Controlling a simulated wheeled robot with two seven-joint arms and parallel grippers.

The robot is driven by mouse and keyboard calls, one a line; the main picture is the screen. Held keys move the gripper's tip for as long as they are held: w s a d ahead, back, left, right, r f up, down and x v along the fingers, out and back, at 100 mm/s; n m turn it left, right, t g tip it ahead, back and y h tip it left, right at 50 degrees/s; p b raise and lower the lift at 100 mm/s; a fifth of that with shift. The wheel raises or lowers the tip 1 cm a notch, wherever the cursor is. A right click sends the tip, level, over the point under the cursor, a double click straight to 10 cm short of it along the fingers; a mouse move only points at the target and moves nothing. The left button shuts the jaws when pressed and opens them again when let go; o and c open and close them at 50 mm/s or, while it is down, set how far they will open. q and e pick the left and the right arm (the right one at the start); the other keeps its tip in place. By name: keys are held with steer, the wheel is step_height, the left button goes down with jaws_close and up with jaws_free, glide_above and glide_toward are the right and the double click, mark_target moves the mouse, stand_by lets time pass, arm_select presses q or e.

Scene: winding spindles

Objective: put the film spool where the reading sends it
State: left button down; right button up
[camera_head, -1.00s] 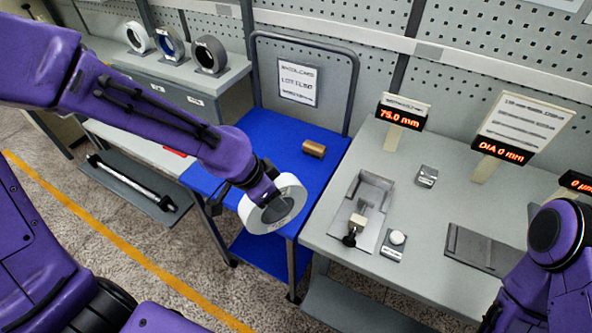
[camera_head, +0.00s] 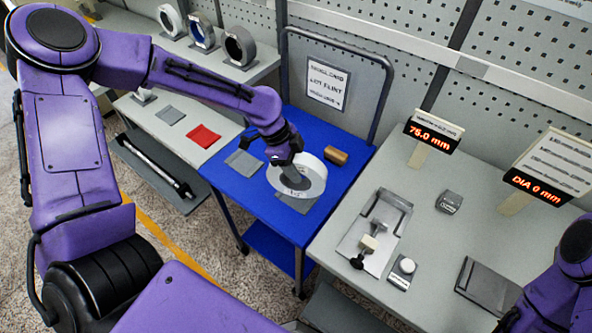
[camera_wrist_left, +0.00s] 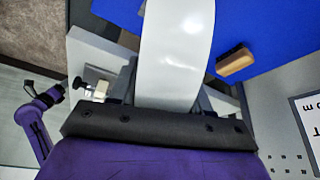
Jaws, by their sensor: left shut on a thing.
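In the left wrist view the spool's white band (camera_wrist_left: 178,50) runs between the fingers, which are mostly hidden. I cannot tell whether the spool touches the cart top. One display (camera_head: 433,133) appears to read 76.0 mm. Another display (camera_head: 537,185) reads DIA 0 mm. A card (camera_head: 328,85) on the cart's back appears to say LOT FLINT. My right gripper is out of view.
A brown block (camera_head: 336,155) and a grey pad (camera_head: 243,163) lie on the cart. A red pad (camera_head: 203,136) lies on the left shelf. Several ring spools stand behind.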

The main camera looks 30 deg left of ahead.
arm_select(q)
steer(key=shift+w+a+f, duration=0.2)
steer(key=shift+w+f, duration=0.35)
steer(key=shift+f, duration=0.15)
step_height(320, 180, down, 2)
steer(key=shift+f+p, duration=0.15)
steer(key=shift+p, duration=0.6)
steer(key=shift+f, duration=0.45)
steer(key=shift+f, duration=0.1)
steer(key=c, duration=0.5)
jaws_free()
